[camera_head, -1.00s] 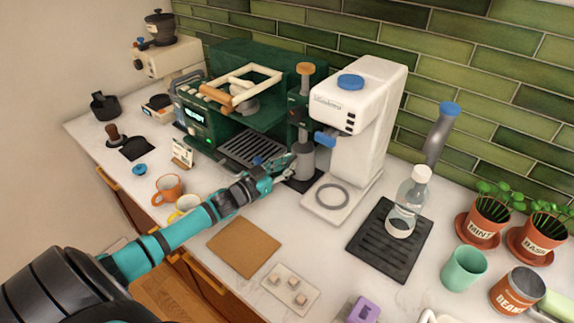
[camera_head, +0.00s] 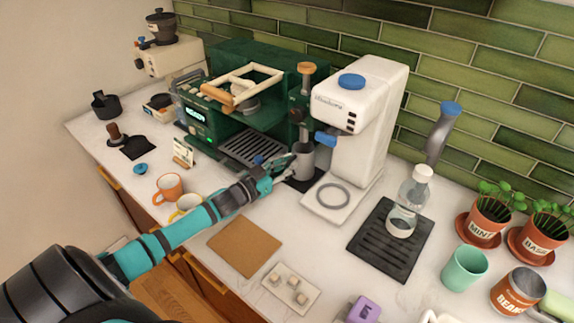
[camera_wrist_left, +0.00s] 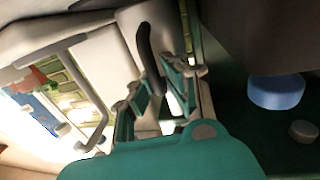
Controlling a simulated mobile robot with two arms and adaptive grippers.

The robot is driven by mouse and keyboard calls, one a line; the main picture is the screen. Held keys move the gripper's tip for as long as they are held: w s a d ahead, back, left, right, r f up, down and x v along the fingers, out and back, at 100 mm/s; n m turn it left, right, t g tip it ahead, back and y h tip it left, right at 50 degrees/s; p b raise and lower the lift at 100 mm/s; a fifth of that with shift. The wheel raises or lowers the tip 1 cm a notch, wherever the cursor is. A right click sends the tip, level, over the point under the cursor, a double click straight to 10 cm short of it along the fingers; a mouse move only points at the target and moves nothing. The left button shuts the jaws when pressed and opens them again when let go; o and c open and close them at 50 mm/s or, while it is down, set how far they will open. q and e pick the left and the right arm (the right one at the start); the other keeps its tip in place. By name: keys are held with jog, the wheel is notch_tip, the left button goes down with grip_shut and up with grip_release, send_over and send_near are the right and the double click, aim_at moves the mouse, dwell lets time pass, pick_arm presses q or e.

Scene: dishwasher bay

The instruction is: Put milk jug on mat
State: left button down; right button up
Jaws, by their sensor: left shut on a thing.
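The grey milk jug (camera_head: 303,163) is at the front of the green espresso machine, below its steam wand, over a small dark pad. My left gripper (camera_head: 286,163) is shut on the jug at its left side. In the left wrist view, the left gripper's fingers (camera_wrist_left: 160,88) close at the grey jug (camera_wrist_left: 150,28), by its dark handle opening. I cannot tell whether the jug touches the pad. A brown mat (camera_head: 244,246) lies bare on the counter in front, and a black ribbed mat (camera_head: 385,258) at the right holds a clear bottle. My right gripper is not in view.
The white grinder (camera_head: 362,120) stands close right of the jug. The espresso machine (camera_head: 228,115) is behind and left. Orange (camera_head: 168,187) and yellow (camera_head: 187,205) cups stand near my left forearm.

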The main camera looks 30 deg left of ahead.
pick_arm(q)
jog(key=shift+r, duration=0.1)
jog(key=c, duration=1.3)
grip_release()
jog(key=v, duration=1.2)
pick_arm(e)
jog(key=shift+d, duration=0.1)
pick_arm(q)
jog(key=shift+r, duration=0.1)
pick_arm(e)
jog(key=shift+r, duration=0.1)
